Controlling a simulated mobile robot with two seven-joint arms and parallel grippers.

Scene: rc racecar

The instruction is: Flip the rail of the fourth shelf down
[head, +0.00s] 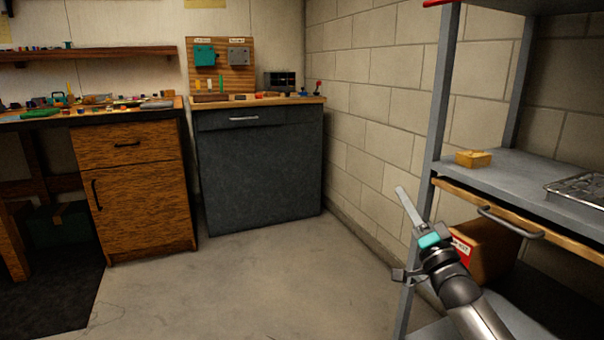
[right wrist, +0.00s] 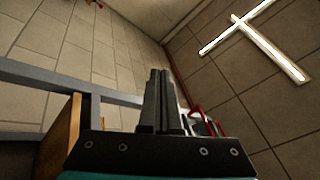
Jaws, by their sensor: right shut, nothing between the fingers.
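A grey metal shelf rack (head: 437,130) stands on the right in the head view. A red edge piece (head: 440,3) shows at the top of its front post, cut by the frame; I cannot tell whether it is the rail. My right gripper (head: 404,195) is shut and empty, pointing up beside the front post, well below the red piece. In the right wrist view my closed fingers (right wrist: 160,73) point upward, with red bars (right wrist: 194,112) partly hidden to their right. My left gripper is not in view.
The middle shelf (head: 515,178) holds a yellow block (head: 473,158) and a wire tray (head: 578,189). Under it is a wooden front with a handle (head: 510,223), and a brown box (head: 487,250) sits lower. Cabinets (head: 260,170) stand at the back left. The floor between is clear.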

